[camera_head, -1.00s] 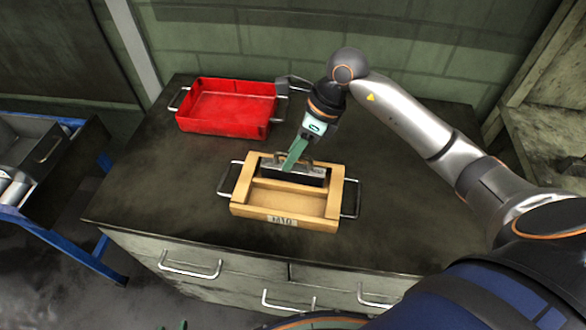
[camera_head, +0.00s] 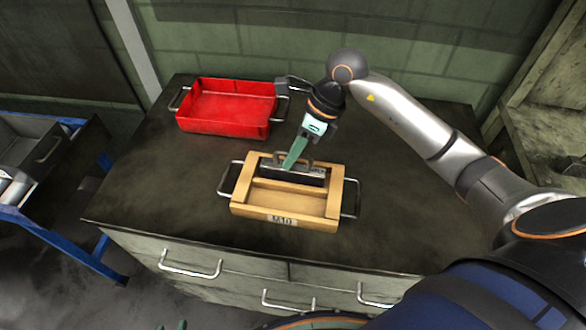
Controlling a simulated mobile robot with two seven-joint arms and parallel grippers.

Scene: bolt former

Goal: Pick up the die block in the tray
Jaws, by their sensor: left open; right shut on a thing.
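The die block (camera_head: 312,179) is a dark metal block with a lighter top and a handle. It sits in the back compartment of the wooden tray (camera_head: 243,211), which stands on the dark cabinet top. My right gripper (camera_head: 294,160) comes down from above with green fingers shut on the block's handle. The fingers hide part of the handle. The block looks still inside the tray; I cannot tell any lift. My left gripper (camera_head: 172,327) shows only as green fingertips at the bottom edge, open and away from the tray.
A red metal tray (camera_head: 222,127) stands at the back left of the cabinet top (camera_head: 150,190). The wooden tray's front compartment is empty, and it has metal side handles. A blue-framed cart (camera_head: 60,240) is at the left. The wall is close behind.

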